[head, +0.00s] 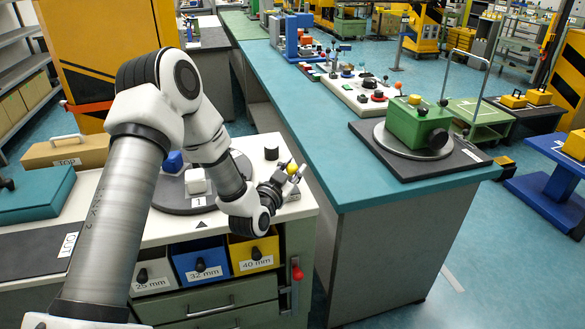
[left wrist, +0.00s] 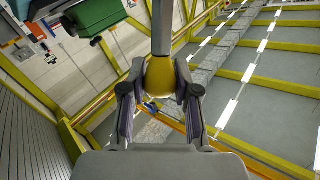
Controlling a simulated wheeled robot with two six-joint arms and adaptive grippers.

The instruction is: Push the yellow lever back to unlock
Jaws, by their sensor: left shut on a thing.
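The yellow lever shows as a round yellow knob (head: 292,168) at the right end of the white-topped cabinet. In the left wrist view the yellow knob (left wrist: 159,76) sits between my two fingers, with a grey rod running up from it. My left gripper (head: 290,174) is shut on this knob; the fingers touch it from both sides in the left wrist view (left wrist: 159,88). The lever's base is mostly hidden by my gripper in the head view. My right gripper is not in view.
Labelled drawers (head: 253,251) are below. A teal bench (head: 330,150) with a green box (head: 417,122) is to the right.

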